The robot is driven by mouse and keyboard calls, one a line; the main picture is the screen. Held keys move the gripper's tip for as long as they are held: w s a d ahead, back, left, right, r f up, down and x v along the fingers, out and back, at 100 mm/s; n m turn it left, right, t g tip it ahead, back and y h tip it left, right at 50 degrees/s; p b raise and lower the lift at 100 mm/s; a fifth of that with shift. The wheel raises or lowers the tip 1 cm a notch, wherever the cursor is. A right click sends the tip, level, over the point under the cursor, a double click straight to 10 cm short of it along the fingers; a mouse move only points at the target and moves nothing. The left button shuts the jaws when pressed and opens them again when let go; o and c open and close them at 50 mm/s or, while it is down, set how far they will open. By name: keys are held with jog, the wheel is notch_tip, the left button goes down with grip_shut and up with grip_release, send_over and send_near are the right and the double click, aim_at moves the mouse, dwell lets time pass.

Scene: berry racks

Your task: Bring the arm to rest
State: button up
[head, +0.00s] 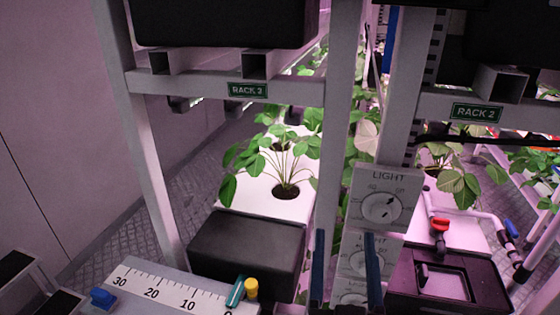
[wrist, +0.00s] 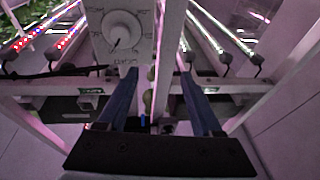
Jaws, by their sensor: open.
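My gripper (head: 345,240) shows at the bottom middle of the head view as two dark blue fingers set well apart. Its fingers stand in front of the column of white light dial panels (head: 385,203). In the wrist view the gripper (wrist: 158,74) is open, with nothing between the fingers. A white dial panel (wrist: 124,32) appears upside down there, just beyond the left fingertip. I cannot tell whether any finger touches the rack.
Rack posts (head: 343,130) and labelled crossbars (head: 205,86) stand close ahead. Strawberry plants (head: 285,160) grow in white troughs behind them. A red-handled valve (head: 440,225) is at the right. A scale with sliders (head: 165,290) lies at the lower left. The left aisle floor looks clear.

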jog(key=s+a+r+t+y, duration=0.1)
jog(key=s+a+r+t, duration=0.1)
jog(key=r, duration=0.9)
jog(key=s+a+r+n+t+y, duration=0.1)
jog(key=a+r, duration=0.3)
jog(key=r, duration=0.6)
jog(key=s+a+r+t+y, duration=0.1)
jog(key=s+a+r+t, duration=0.2)
jog(key=r, duration=0.8)
jog(key=shift+s+r+n+t, duration=0.15)
jog(key=shift+r+n+t, duration=0.15)
jog(key=shift+r+t, duration=0.1)
jog(key=shift+f, duration=0.1)
